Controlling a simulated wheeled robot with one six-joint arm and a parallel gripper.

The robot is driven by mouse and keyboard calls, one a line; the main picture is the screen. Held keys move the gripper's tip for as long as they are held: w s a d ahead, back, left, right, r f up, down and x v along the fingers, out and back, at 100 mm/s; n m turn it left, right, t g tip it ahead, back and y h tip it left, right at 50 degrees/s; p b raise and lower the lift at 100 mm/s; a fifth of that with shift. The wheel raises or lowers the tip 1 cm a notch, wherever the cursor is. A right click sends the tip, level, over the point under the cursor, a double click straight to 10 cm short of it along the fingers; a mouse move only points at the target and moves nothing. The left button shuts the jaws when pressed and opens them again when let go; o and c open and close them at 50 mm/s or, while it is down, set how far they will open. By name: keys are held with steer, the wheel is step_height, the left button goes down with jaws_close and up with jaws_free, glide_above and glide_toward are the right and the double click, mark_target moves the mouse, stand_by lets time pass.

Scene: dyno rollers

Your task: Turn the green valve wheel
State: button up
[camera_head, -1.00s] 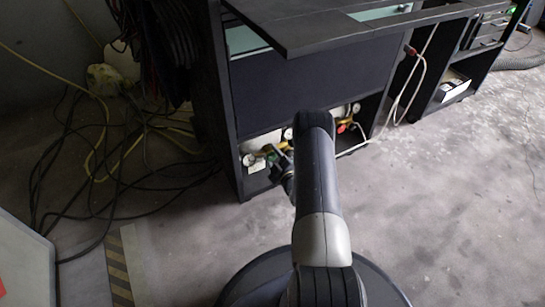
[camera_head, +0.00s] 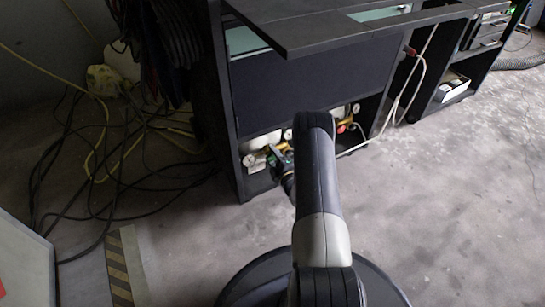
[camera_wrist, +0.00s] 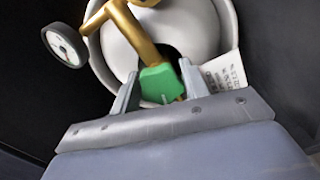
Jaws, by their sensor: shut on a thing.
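The green valve wheel (camera_wrist: 161,84) sits between the two fingers of my gripper (camera_wrist: 158,88) in the wrist view, on the lower end of a brass fitting (camera_wrist: 140,35). My gripper is shut on the wheel, with one finger on each side. The fitting is in front of a pale round tank (camera_wrist: 195,30). A round gauge (camera_wrist: 64,45) stands at the left of the fitting. In the head view, my gripper (camera_head: 277,160) is at the low opening of the dark cabinet, partly hidden by my arm; a bit of green shows there.
The dark cabinet (camera_head: 300,95) has a low opening with gauges and a red knob (camera_head: 341,129). Its top panel (camera_head: 330,25) juts out above my arm. Cables (camera_head: 110,150) lie on the floor at left. The floor at right (camera_head: 460,190) is clear.

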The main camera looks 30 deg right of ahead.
steer(key=shift+f, duration=0.1)
steer(key=o, duration=1)
steer(key=s+p, duration=0.3)
steer(key=s, duration=0.7)
steer(key=shift+s+d+p, duration=0.15)
steer(key=shift+s+p, duration=0.25)
steer(key=shift+w, duration=0.1)
steer(key=w+b, duration=0.2)
steer(key=w, duration=0.3)
steer(key=w+b, duration=0.2)
steer(key=w, duration=0.3)
steer(key=shift+w+a, duration=0.2)
steer(key=shift+w, duration=0.2)
steer(key=shift+s, duration=0.1)
